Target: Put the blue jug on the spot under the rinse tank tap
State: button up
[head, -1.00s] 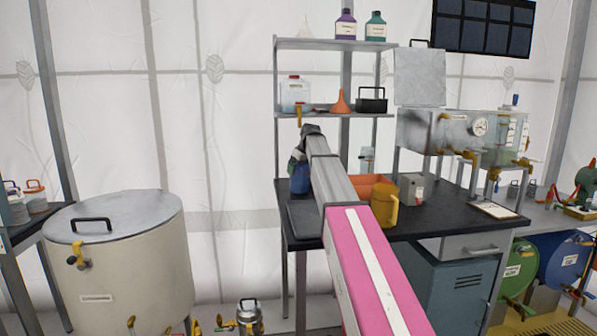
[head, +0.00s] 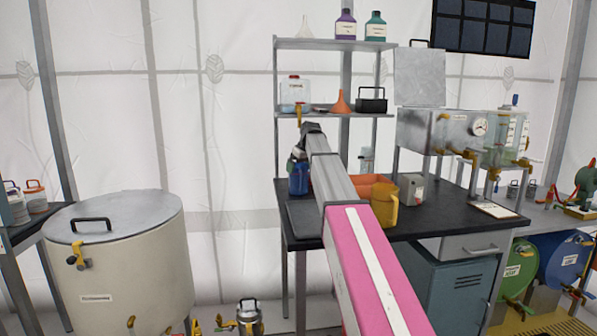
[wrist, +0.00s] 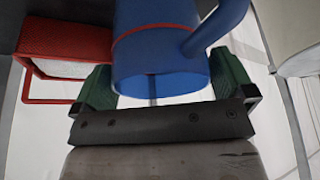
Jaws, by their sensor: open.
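The blue jug (wrist: 165,40) with a thin red band and a blue handle fills the top middle of the wrist view. My gripper (wrist: 163,88) is open, with a green-padded finger on either side of the jug. I cannot tell whether the pads touch it. In the head view a blue piece that looks like the jug (head: 298,183) shows left of my arm, at the black table's back left; my arm hides part of it. A metal tank (head: 440,132) with a gauge and yellow taps stands at the right. I cannot read which tank is the rinse tank; no marked spot is clear.
The black table (head: 420,226) holds a yellow mug (head: 384,208), an orange tray (head: 372,180) and a white sheet (head: 493,209). A shelf with a tapped clear container (head: 294,92) rises behind. A big drum (head: 120,260) stands left. A red-framed thing (wrist: 68,50) is near my gripper.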

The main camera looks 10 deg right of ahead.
jog(key=v, duration=0.5)
jog(key=shift+s+d+r, duration=0.1)
jog(key=shift+s+r, duration=0.1)
jog(key=shift+r, duration=0.15)
dwell(0.3)
dwell(0.5)
